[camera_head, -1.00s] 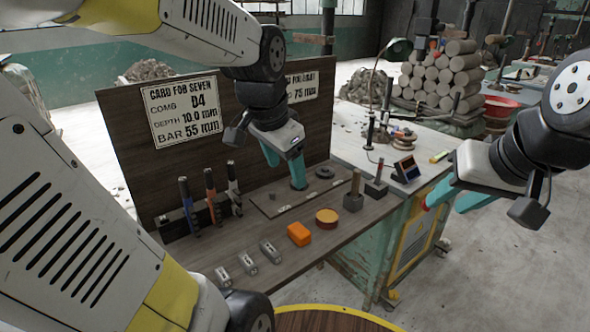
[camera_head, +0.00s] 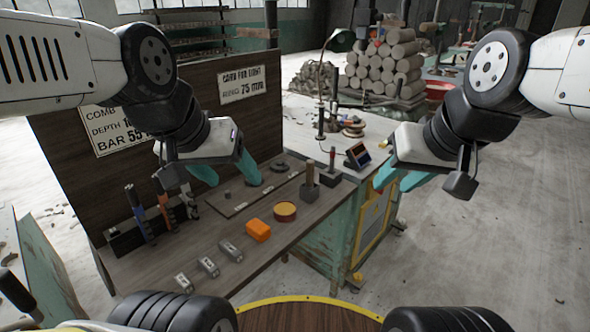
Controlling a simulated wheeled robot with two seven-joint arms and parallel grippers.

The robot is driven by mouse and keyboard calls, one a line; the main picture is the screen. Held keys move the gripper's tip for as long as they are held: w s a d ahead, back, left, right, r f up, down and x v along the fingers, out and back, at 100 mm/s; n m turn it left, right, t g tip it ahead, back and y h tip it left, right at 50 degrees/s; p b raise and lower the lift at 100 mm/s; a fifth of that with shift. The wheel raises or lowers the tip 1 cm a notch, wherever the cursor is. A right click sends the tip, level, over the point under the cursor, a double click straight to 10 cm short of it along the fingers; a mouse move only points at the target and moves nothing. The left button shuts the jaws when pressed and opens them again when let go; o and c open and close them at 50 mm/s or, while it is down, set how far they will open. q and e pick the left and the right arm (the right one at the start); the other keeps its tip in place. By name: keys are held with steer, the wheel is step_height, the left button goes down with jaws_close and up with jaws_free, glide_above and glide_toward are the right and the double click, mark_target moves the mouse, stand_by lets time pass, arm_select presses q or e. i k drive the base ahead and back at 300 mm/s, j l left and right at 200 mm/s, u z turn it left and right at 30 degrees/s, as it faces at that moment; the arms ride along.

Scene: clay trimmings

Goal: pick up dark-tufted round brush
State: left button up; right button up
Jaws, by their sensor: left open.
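I cannot make out for certain which item is the dark-tufted round brush. Two small upright tools stand in dark blocks at the right end of the wooden bench: a brownish one (camera_head: 310,174) and a slim one with a reddish tip (camera_head: 332,157). Their tufts are too small to tell. My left gripper (camera_head: 227,173) is open and empty, its teal fingers apart over the back of the bench, left of these tools. My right gripper (camera_head: 400,182) is open and empty, off to their right, beyond the bench end.
An orange block (camera_head: 258,230), a round amber tin (camera_head: 285,211) and several grey metal pieces (camera_head: 208,266) lie along the front of the bench. Handled tools (camera_head: 163,210) stand at its left. A dark upright board (camera_head: 90,190) with cards closes its back. A small display (camera_head: 357,155) stands at right.

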mark_target(311, 163)
steer(key=u, duration=2.6)
steer(key=z, duration=2.6)
steer(key=i+l, duration=0.7)
steer(key=l, duration=0.1)
